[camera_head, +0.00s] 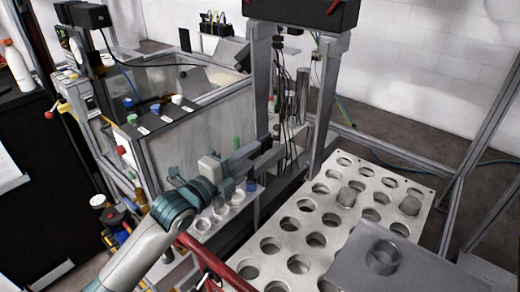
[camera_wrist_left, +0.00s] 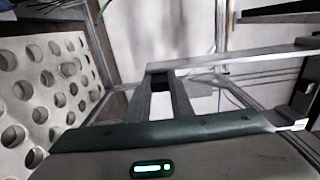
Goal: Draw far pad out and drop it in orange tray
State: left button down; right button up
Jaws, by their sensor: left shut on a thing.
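My left gripper (camera_head: 268,157) reaches in from the left, just beside the lower part of the gantry's left finger (camera_head: 260,85). In the left wrist view its two fingers (camera_wrist_left: 160,88) are close together on a small dark piece (camera_wrist_left: 158,87) at their tips. That piece is mostly hidden, and I take it to be the far pad. The gantry gripper's right finger (camera_head: 328,100) hangs down over the edge of the holed plate. I cannot make out an orange tray in either view. My right gripper is not in view.
A light plate with rows of round holes (camera_head: 316,239) fills the lower right, with a few cylinders (camera_head: 347,196) in it. A grey tank (camera_head: 200,140) and small white cups (camera_head: 221,208) are close to my left arm.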

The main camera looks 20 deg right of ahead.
pick_arm(q)
jog(key=shift+s+r, duration=0.15)
jog(key=p+v, duration=0.1)
jog(key=v, duration=0.5)
jog(key=shift+a+p, duration=0.2)
jog(key=shift+p, duration=0.1)
dwell(0.9)
jog(key=shift+s, duration=0.1)
jog(key=p+v, duration=0.1)
jog(key=v, duration=0.7)
dwell(0.7)
